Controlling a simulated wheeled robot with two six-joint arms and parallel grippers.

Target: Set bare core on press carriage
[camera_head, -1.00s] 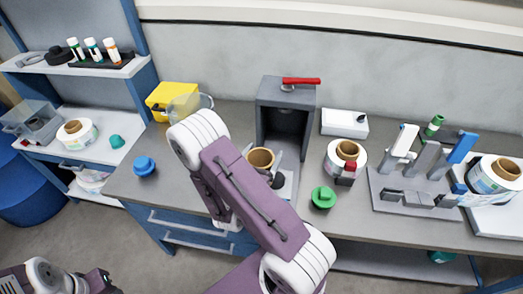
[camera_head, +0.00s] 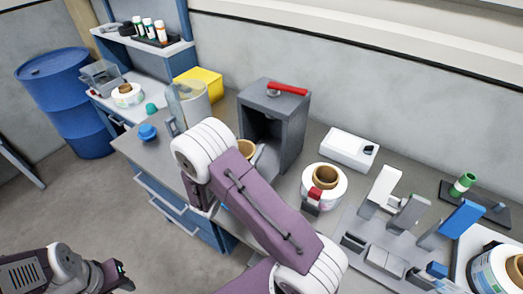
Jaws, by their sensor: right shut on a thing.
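The bare core (camera_head: 245,148), a tan cardboard ring, shows just past my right forearm, in front of the press. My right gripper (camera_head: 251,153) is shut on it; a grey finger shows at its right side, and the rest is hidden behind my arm. The press (camera_head: 285,113) is a dark grey open-fronted housing with a red lever (camera_head: 288,89) on top. The press carriage is hidden behind my arm, so I cannot tell whether the core touches it. My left gripper (camera_head: 121,275) is at the lower left, away from the bench; its opening is unclear.
A labelled reel (camera_head: 314,193) with a tan core and a white box (camera_head: 348,148) lie right of the press. A grey fixture (camera_head: 378,235) with upright posts stands further right. A blue cap (camera_head: 148,131) and yellow bin (camera_head: 207,82) are at left. A blue drum (camera_head: 60,90) stands beyond.

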